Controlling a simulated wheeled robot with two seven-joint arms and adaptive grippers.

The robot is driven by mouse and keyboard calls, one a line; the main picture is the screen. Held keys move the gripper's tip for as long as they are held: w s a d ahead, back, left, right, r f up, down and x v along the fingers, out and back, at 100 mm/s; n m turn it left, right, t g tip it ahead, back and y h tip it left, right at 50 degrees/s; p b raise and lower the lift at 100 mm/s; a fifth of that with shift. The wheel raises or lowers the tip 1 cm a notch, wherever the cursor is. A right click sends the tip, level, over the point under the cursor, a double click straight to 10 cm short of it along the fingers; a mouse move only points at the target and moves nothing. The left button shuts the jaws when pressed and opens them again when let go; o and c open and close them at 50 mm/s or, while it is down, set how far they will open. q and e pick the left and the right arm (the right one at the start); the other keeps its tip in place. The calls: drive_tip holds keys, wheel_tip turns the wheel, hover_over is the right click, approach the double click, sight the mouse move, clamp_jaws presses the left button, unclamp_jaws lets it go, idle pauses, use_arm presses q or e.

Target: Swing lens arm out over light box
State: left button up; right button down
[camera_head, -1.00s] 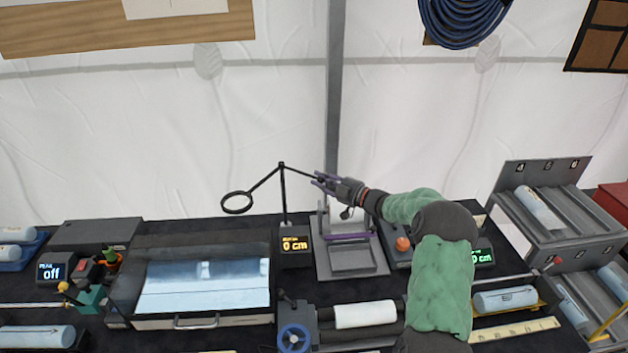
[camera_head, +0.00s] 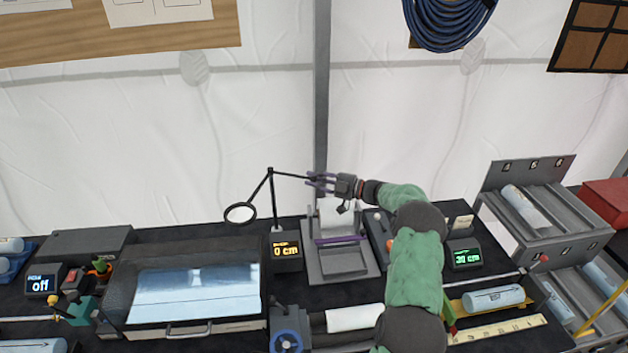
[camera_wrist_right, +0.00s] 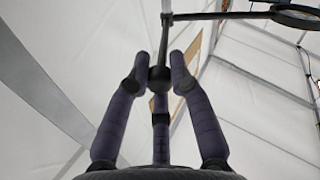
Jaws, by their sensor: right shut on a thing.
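The lens arm (camera_head: 262,187) is a black rod across the top of a thin post (camera_head: 274,205). Its round lens (camera_head: 240,213) hangs left of the post, seen just above the back right corner of the light box. The light box (camera_head: 195,293) has a pale lit top and a front handle. My right gripper (camera_head: 320,182) is shut on the rod's other end, right of the post. In the right wrist view, the fingers close around a dark knob (camera_wrist_right: 159,80), and the lens (camera_wrist_right: 297,15) shows at the upper right. My left gripper is out of view.
A display reading 0 cm (camera_head: 286,250) stands by the post's foot. A grey stand with white paper (camera_head: 338,215) is below my right gripper. A roller with a blue wheel (camera_head: 289,341) is in front. Racks of rolls (camera_head: 540,215) stand at the right. Space above the light box looks clear.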

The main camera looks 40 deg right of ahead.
drive_tip(key=c, duration=1.1)
unclamp_jaws()
drive_tip(key=shift+f, duration=0.1)
drive_tip(key=v, duration=1.2)
drive_tip(key=shift+w, duration=0.1)
